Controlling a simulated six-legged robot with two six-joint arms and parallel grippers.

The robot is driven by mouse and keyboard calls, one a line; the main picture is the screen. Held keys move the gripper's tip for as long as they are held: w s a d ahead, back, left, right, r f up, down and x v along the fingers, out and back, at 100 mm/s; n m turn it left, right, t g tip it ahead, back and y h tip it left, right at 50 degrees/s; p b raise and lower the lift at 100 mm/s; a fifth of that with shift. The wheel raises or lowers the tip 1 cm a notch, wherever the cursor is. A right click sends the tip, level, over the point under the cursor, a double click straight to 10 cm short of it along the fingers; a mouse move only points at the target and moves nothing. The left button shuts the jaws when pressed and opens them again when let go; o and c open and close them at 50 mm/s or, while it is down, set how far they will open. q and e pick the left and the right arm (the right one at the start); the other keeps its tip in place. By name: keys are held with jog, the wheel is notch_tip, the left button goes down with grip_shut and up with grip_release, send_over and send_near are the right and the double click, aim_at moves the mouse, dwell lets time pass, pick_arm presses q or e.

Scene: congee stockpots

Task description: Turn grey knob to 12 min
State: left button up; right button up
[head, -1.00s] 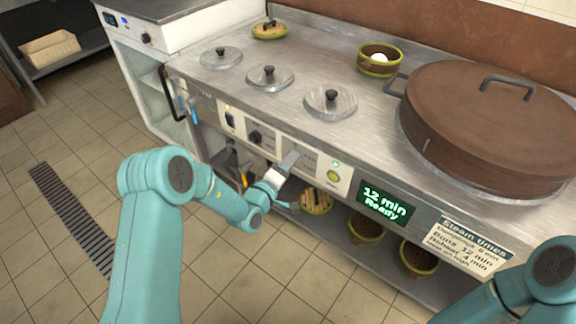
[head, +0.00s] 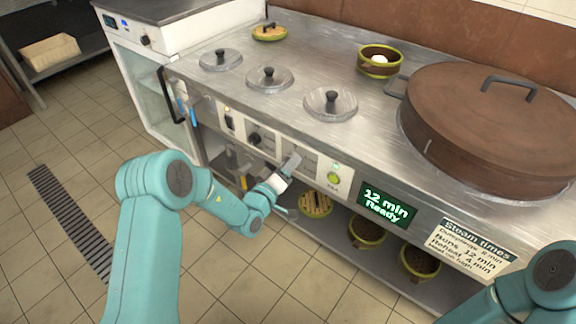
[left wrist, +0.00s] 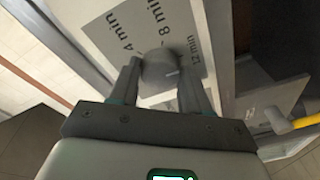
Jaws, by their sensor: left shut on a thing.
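The grey knob (left wrist: 160,70) sits on a panel marked 4 min, 8 min and 12 min in the left wrist view. A short pale mark on it points right, toward the 12 min label (left wrist: 196,66). My left gripper (left wrist: 161,76) is shut on the knob, one finger on each side. In the head view my left gripper (head: 288,168) is at the counter's front panel and hides the knob. The green display (head: 385,206) to its right reads "12 min Ready". My right gripper is out of view.
A black knob (head: 255,138) is left of the gripper and a green button (head: 333,178) is right of it. A steam times sign (head: 467,247) is further right. A large brown lid (head: 480,110) covers the counter's right part. Baskets (head: 367,232) stand on the shelf below.

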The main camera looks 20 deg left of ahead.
pick_arm(q)
jog(key=o, duration=1)
jog(key=shift+o, duration=0.2)
jog(key=p+v, duration=0.1)
jog(key=v, duration=1.5)
jog(key=shift+s+p, duration=0.2)
jog(key=shift+p, duration=0.15)
